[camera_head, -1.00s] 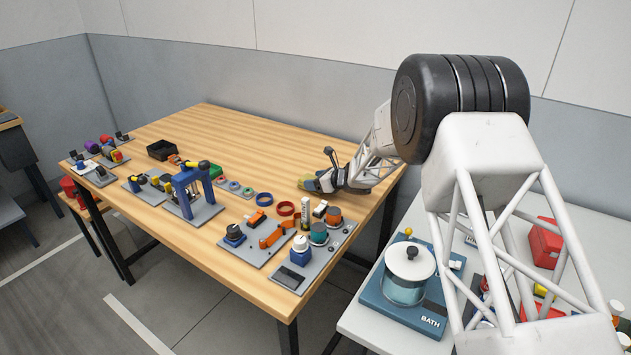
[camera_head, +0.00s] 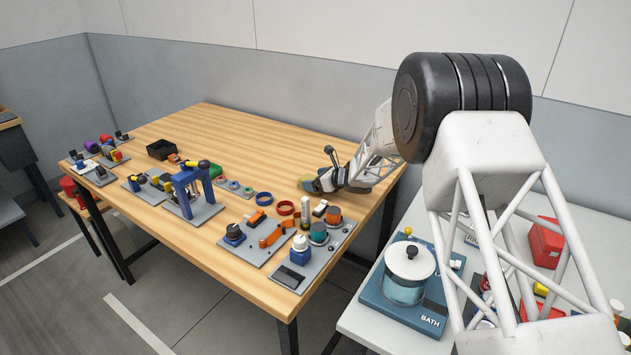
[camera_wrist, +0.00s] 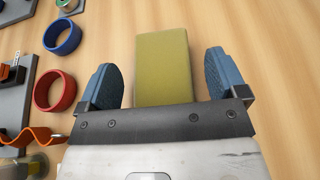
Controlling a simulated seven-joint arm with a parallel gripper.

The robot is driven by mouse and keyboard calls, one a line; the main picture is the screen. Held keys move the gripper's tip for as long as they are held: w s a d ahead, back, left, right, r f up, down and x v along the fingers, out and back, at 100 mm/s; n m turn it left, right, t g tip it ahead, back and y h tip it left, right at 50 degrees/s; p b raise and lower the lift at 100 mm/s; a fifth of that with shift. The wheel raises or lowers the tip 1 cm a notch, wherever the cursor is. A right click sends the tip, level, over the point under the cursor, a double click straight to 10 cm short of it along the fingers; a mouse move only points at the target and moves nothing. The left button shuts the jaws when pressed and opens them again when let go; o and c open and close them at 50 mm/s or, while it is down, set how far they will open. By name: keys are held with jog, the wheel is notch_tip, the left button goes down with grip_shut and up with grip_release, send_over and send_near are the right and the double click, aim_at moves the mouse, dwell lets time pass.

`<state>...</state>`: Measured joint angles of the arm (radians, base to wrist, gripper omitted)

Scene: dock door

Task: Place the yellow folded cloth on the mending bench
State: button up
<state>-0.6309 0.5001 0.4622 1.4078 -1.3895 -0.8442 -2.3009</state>
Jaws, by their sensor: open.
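The yellow folded cloth (camera_wrist: 163,66) lies between the two blue finger pads of my gripper (camera_wrist: 163,82) in the wrist view, with a gap on each side. My gripper is open around it. In the head view my gripper (camera_head: 317,183) is low over the right part of the wooden table (camera_head: 265,130). Only a small bit of the yellow cloth (camera_head: 306,183) shows there beside the fingers. The wood grain shows around the cloth in the wrist view. No sign in view names the mending bench, so I cannot tell which surface it is.
A blue ring (camera_wrist: 62,36) and a red ring (camera_wrist: 54,90) lie left of my gripper. Grey boards with small parts line the table's front. A blue BATH station (camera_head: 415,315) with a lidded pot stands on the white table at right. The wooden table's back is clear.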

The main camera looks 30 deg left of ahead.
jog(key=v, duration=1.1)
jog(key=shift+d, duration=0.4)
jog(key=shift+r, duration=0.1)
dwell(0.5)
